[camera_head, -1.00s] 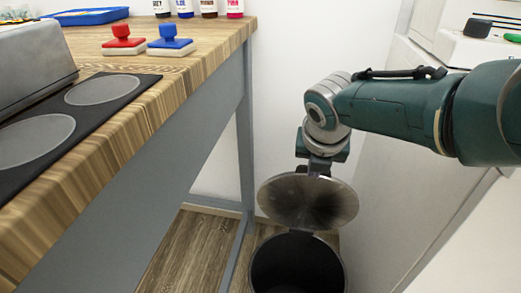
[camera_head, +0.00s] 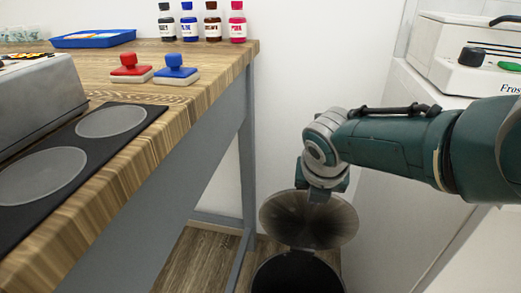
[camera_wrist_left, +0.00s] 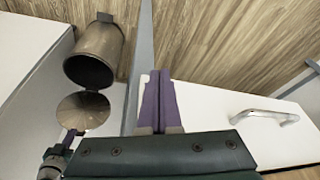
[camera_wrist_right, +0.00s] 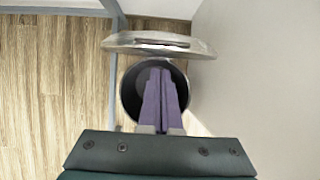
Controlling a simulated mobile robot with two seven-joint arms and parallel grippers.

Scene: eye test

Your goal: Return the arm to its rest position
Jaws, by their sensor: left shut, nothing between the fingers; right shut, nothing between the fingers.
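My right arm comes in from the right in the head view, with its gripper pointing down at the open lid (camera_head: 309,219) of a dark round bin (camera_head: 297,272). Its fingers are mostly hidden there. In the right wrist view my right gripper (camera_wrist_right: 162,75) is shut and empty, its purple fingers seen over the bin's opening (camera_wrist_right: 132,95). My left gripper (camera_wrist_left: 158,75) is shut and empty in the left wrist view, over a white surface and wood floor; it is outside the head view. The bin (camera_wrist_left: 100,45) and its lid (camera_wrist_left: 83,110) also show there.
The wooden table (camera_head: 215,75) at left bears a red stamp (camera_head: 130,68), a blue stamp (camera_head: 176,69), several bottles (camera_head: 189,24), a blue tray (camera_head: 93,39) and a hob (camera_head: 112,121). A white cabinet with a handle (camera_wrist_left: 265,116) lies below my left gripper.

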